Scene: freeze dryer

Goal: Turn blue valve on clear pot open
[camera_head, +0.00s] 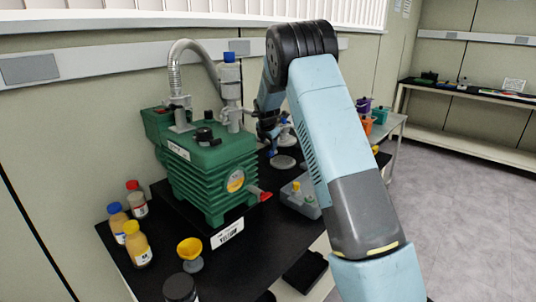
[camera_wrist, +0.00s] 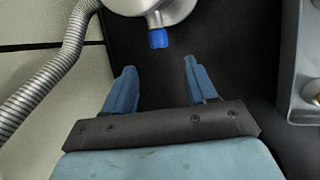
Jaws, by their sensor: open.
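In the wrist view, a blue valve (camera_wrist: 158,38) sticks out from the lower edge of a round, pale grey, shiny pot (camera_wrist: 172,8). Only part of this pot shows at the top of the picture. My gripper (camera_wrist: 157,68) is open and empty, with its two blue fingers apart. The valve lies just beyond the fingertips, between them as seen in the picture, and no finger appears to touch it.
A green pump (camera_head: 208,170) stands on the black table (camera_head: 255,240), with a ribbed metal hose (camera_head: 178,70) that also shows in the wrist view (camera_wrist: 50,75). Bottles (camera_head: 136,243) and a yellow funnel (camera_head: 190,250) stand at the front left. A grey tray (camera_head: 308,208) is to the right.

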